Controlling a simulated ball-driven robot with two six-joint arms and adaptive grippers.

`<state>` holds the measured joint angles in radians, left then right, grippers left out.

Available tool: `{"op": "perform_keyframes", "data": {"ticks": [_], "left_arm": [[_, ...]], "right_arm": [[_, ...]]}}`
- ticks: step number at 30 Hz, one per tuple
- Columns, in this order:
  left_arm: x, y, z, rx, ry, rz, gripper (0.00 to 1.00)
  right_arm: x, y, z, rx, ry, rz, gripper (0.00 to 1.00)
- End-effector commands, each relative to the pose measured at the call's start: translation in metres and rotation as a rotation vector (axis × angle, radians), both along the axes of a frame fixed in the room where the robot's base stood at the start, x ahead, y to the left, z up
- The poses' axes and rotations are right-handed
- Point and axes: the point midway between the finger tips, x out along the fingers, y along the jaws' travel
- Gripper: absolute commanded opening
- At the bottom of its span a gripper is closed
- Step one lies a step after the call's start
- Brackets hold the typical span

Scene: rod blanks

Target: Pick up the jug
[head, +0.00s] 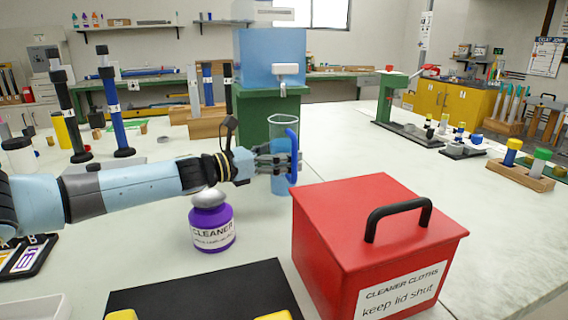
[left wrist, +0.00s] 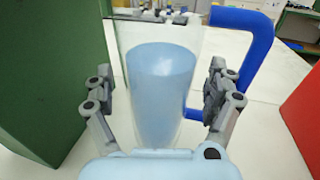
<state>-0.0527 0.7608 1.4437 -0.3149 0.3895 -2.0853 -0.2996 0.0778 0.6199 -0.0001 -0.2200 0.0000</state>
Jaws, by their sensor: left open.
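The jug (head: 280,183) is a clear tall vessel with pale blue content and a blue handle (head: 294,144). It stands upright on the white table, in front of the green stand. My left gripper (head: 283,162) reaches it from the left, with its fingers at the jug's side. In the left wrist view the jug (left wrist: 160,90) sits between the two open fingers, a gap showing on the left. The handle (left wrist: 258,45) is on the right, partly behind the right finger; I cannot tell whether that finger is inside its loop. My right gripper is not in view.
A red lidded box (head: 340,235) stands close at the right front. A purple cleaner bottle (head: 211,226) stands under my left forearm. A green stand (head: 258,118) with a blue tank (head: 270,60) and white tap is just behind.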

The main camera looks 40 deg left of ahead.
Motion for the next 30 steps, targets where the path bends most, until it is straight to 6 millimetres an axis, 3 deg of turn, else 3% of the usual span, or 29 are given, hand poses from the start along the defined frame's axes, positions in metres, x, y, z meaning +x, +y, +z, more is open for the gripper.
{"op": "perform_keyframes", "data": {"ticks": [10, 27, 30], "left_arm": [[0.006, -0.0013, 0.0007, 0.0, 0.0, 0.001, 0.86], [0.0056, -0.0012, 0.0004, 0.0, 0.001, 0.0, 0.12], [0.0059, -0.0015, 0.0014, 0.001, -0.001, -0.001, 0.09]], "right_arm": [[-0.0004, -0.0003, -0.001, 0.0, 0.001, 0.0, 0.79], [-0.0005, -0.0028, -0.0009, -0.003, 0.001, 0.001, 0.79], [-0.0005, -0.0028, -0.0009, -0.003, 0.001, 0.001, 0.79]]}}
